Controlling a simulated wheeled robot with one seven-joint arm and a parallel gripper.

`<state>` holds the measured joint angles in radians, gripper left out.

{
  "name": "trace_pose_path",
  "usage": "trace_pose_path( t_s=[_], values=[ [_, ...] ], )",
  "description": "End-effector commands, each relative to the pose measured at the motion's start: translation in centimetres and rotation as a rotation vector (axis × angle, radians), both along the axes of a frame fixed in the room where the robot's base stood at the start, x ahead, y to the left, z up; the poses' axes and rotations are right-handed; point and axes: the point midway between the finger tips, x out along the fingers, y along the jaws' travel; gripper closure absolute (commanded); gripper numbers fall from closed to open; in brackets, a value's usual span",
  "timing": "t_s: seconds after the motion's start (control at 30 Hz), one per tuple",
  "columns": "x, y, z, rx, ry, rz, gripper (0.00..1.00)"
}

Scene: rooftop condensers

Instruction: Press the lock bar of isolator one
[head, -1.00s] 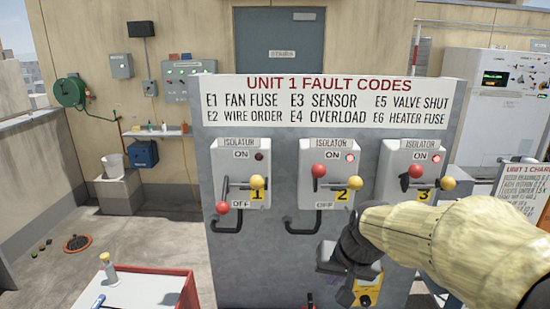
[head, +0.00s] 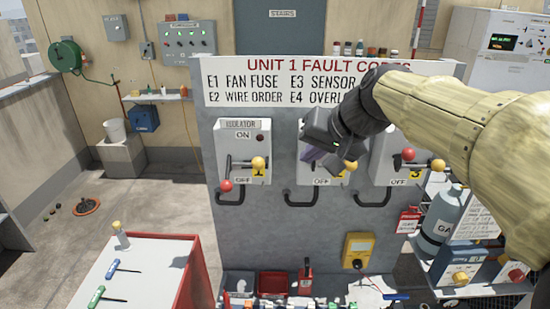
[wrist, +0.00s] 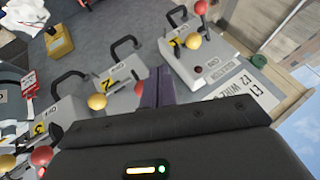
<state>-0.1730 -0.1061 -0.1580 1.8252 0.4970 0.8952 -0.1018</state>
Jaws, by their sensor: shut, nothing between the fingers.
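Isolator one (head: 234,140) is the leftmost grey box on the panel. Its red-knobbed handle (head: 226,186) points down beside OFF, and its lamp looks dark. A short bar with a yellow ball (head: 258,163) sticks out at the label 1; I take this as the lock bar. In the wrist view, isolator one (wrist: 230,62) is at upper right, with its yellow ball (wrist: 193,41) clear of my fingers. My gripper (head: 310,156) is shut and empty in front of isolator two, right of isolator one. Its purple fingers (wrist: 155,88) show in the wrist view. My gripper hides much of isolator two.
Isolator three (head: 385,165) is to the right, partly behind my arm. Black loop handles (head: 262,197) stick out below the isolators. A yellow meter (head: 357,248) hangs low on the panel. A red-edged cart (head: 190,262) stands at front left. The space before isolator one looks clear.

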Motion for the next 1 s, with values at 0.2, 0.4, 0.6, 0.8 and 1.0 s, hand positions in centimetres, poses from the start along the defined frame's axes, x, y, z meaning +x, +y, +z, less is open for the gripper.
trace_pose_path(
  t_s=[0.2, 0.4, 0.6, 0.8, 1.0],
  values=[
    [1.9, 1.5, -2.8, -0.001, 0.006, 0.001, 1.00],
    [3.7, 2.9, -5.5, -0.001, 0.007, 0.000, 1.00],
    [4.5, 5.2, -5.4, -0.001, 0.003, 0.003, 1.00],
    [4.9, 6.8, -5.3, -0.001, 0.003, 0.001, 1.00],
    [5.0, 7.0, -5.5, 0.000, 0.001, -0.001, 1.00]
  ],
)
